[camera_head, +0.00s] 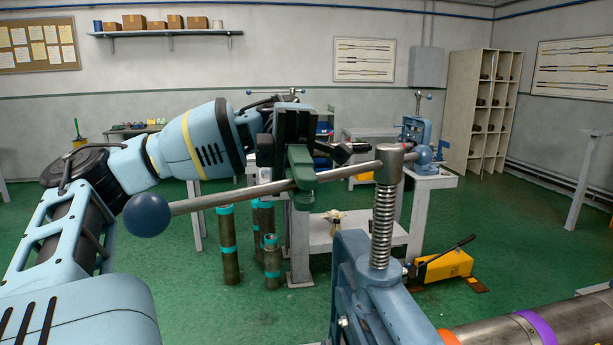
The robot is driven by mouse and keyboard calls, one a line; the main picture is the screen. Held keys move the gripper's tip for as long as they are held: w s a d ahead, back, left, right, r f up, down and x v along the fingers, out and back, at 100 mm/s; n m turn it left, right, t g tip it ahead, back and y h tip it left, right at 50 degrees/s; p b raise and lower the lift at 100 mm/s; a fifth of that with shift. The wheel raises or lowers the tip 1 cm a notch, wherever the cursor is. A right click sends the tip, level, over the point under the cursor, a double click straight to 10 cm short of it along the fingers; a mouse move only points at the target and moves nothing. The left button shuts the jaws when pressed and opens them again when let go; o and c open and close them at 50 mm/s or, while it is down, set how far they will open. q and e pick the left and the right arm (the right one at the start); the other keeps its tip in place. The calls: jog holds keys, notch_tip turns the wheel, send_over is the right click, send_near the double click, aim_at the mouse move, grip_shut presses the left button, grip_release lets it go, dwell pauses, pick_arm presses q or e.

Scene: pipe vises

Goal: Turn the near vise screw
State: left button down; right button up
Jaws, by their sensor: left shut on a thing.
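The near vise (352,277) is blue and stands at the lower middle right. Its threaded screw (382,228) rises upright from the blue frame to a grey head (388,163). A long steel handle bar (235,194) passes through the head and slants down to the left, ending in a dark blue ball (147,215). My left gripper (300,178), with green finger pads, is shut on the bar between the ball and the head. The pads hide a short part of the bar. My right gripper is not in view.
A steel pipe (570,328) with a purple band lies at the lower right. Dark pipes with teal bands (229,245) stand on the green floor behind my left arm. A yellow hand pump (447,266) and a far table with another blue vise (417,130) are behind the near vise.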

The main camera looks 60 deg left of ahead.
pick_arm(q)
jog(key=shift+r, duration=0.4)
jog(key=c, duration=1.5)
grip_release()
jog(key=shift+o, duration=0.2)
jog(key=shift+d+f, duration=0.1)
jog(key=shift+f, duration=0.05)
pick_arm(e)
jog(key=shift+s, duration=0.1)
pick_arm(q)
jog(key=b+v, duration=0.1)
jog(key=v, duration=0.7)
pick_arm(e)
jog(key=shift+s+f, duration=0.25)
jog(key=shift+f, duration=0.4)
pick_arm(q)
jog(key=shift+d, duration=0.1)
